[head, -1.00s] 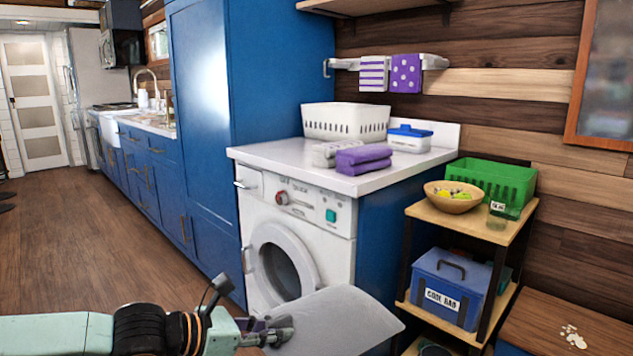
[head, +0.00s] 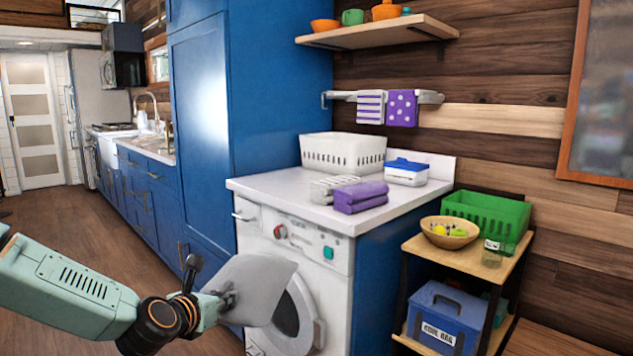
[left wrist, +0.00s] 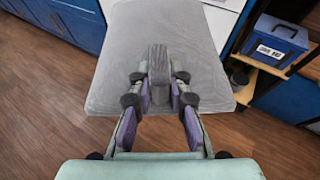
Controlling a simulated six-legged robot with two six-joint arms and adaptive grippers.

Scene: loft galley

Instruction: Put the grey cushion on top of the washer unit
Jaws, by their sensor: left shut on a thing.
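The grey cushion (head: 262,288) is held in my left gripper (head: 222,302), in front of the washer unit. The left wrist view shows the cushion (left wrist: 125,55) from above, with the fingers of my left gripper (left wrist: 160,92) shut on its near edge. The washer unit (head: 310,245) has a white front with a round door, partly hidden by the cushion. Its white top (head: 275,183) stands higher than the cushion. My right gripper is not in view.
On the washer top are folded purple towels (head: 360,197), a grey-and-white folded cloth (head: 330,187), a white basket (head: 343,153) and a blue-lidded box (head: 406,172). The front left of the top is bare. A wooden rack (head: 460,255) stands to the right.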

